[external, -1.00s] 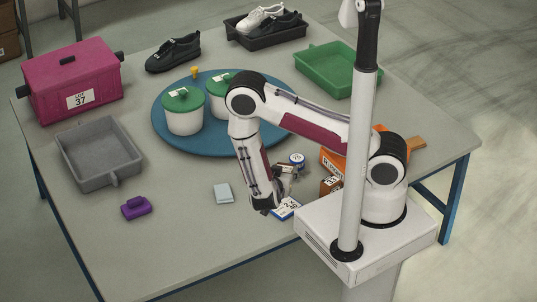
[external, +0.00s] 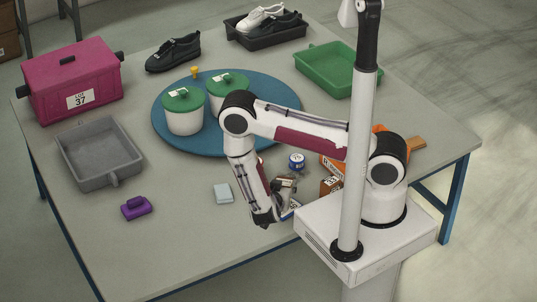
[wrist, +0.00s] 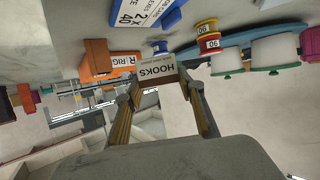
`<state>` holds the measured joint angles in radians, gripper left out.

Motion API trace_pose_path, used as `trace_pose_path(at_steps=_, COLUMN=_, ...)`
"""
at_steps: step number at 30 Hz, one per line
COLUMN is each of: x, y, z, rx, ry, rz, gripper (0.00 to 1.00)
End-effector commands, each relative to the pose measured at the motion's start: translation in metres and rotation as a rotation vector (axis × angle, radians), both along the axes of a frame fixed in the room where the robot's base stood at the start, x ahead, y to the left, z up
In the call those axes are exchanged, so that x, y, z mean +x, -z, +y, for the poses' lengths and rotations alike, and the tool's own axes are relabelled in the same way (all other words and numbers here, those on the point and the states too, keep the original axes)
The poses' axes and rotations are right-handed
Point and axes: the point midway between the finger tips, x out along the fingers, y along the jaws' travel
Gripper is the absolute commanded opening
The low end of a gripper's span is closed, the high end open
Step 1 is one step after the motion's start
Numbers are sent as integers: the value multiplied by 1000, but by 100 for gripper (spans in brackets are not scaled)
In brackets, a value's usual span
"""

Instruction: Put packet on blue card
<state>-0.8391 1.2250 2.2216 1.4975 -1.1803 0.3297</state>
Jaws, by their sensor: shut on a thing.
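My gripper (wrist: 162,88) is shut on a small packet (wrist: 158,70) marked HOOKS, with a white label and brown side, held between the fingertips in the wrist view. In the external view my gripper (external: 282,193) is low over the near part of the table; the packet is hard to make out there. A blue and white card (wrist: 145,12) with large printing shows at the top of the wrist view, apart from the packet. In the external view the card (external: 291,210) is mostly hidden behind my wrist and base.
An orange box (external: 333,166), a brown box (external: 330,186) and a blue-white spool (external: 297,161) crowd beside my gripper. A round blue mat (external: 165,137) carries lidded pots.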

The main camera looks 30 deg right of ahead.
Motion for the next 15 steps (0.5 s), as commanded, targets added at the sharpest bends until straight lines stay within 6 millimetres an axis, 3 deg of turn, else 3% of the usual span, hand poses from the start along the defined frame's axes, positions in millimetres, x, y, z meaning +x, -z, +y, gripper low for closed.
trace_pose_path(at_steps=15, x=0, y=5, z=0, rx=0, ry=0, rz=0, gripper=15)
